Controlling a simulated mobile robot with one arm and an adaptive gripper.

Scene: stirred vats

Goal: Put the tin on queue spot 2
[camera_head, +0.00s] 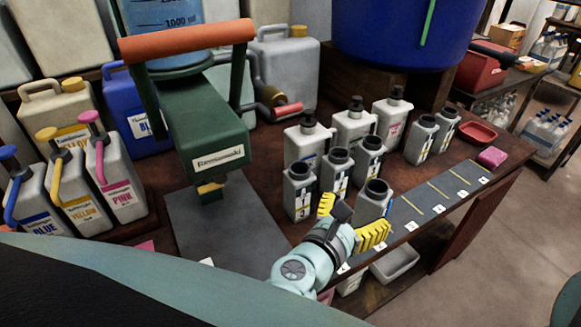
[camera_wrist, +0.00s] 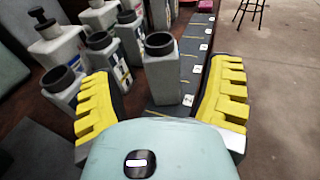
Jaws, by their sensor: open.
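A grey square-bodied tin with a wide black-rimmed open mouth (camera_wrist: 162,78) stands upright on the dark queue strip (camera_wrist: 196,48) in the wrist view. It also shows in the head view (camera_head: 372,203), just beyond my gripper. My gripper (camera_head: 350,217) is open, with yellow ribbed fingers. In the wrist view my gripper (camera_wrist: 163,85) has one finger on either side of the tin, with visible gaps. The queue strip (camera_head: 424,203) runs along the table's front edge with yellow dividers and small white number labels. The numbers are too small to read surely.
Several similar grey tins (camera_head: 337,168) stand close behind and left. Capped bottles (camera_head: 352,124) stand behind them. A green press-like dispenser (camera_head: 210,125) is at left. A pink block (camera_head: 492,157) and red dish (camera_head: 478,132) lie near the strip's far end. The strip's far part is clear.

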